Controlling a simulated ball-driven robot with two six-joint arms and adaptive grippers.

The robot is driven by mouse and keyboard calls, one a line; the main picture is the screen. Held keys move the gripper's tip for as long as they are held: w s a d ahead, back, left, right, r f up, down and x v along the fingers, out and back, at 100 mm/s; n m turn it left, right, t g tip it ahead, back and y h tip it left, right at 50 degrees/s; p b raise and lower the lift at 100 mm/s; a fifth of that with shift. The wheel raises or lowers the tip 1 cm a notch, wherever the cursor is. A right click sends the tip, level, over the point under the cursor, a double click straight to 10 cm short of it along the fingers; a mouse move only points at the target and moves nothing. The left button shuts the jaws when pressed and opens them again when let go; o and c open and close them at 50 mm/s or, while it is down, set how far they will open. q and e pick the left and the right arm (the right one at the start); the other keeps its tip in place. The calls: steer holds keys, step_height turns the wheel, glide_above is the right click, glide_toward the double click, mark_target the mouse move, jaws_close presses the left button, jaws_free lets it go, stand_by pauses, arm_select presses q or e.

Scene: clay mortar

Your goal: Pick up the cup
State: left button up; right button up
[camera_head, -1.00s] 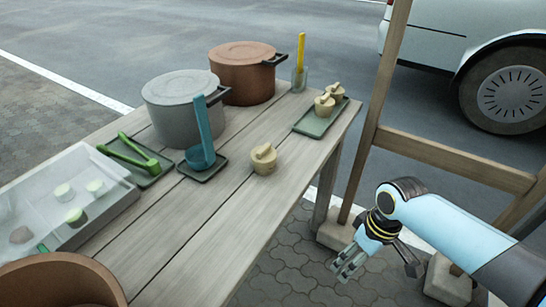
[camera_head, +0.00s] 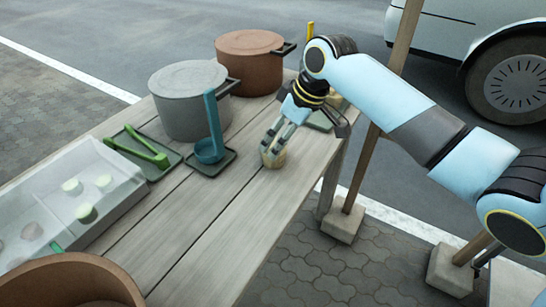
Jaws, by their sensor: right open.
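The small tan clay cup (camera_head: 272,159) stands alone on the wooden table near its right edge; its upper part is partly hidden by my fingers. My right gripper (camera_head: 278,142) reaches down over it from the upper right, with its fingers open at the cup's top and sides. I cannot tell whether they touch it. Similar tan cups on a green tray (camera_head: 319,122) at the far right end are mostly hidden behind my right gripper and arm. My left gripper is not in view.
A grey pot (camera_head: 186,105) and a brown pot (camera_head: 250,65) stand at the back. A blue ladle (camera_head: 213,130) rests on a dark tray left of the cup. Green tongs (camera_head: 141,147), a white compartment box (camera_head: 118,200) and a brown bowl (camera_head: 70,275) lie left. The front planks are clear.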

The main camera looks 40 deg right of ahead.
mark_target(270, 164)
steer(key=x, duration=0.4)
steer(key=shift+s+a+f, duration=0.1)
steer(key=shift+a, duration=0.05)
steer(key=c, duration=1.2)
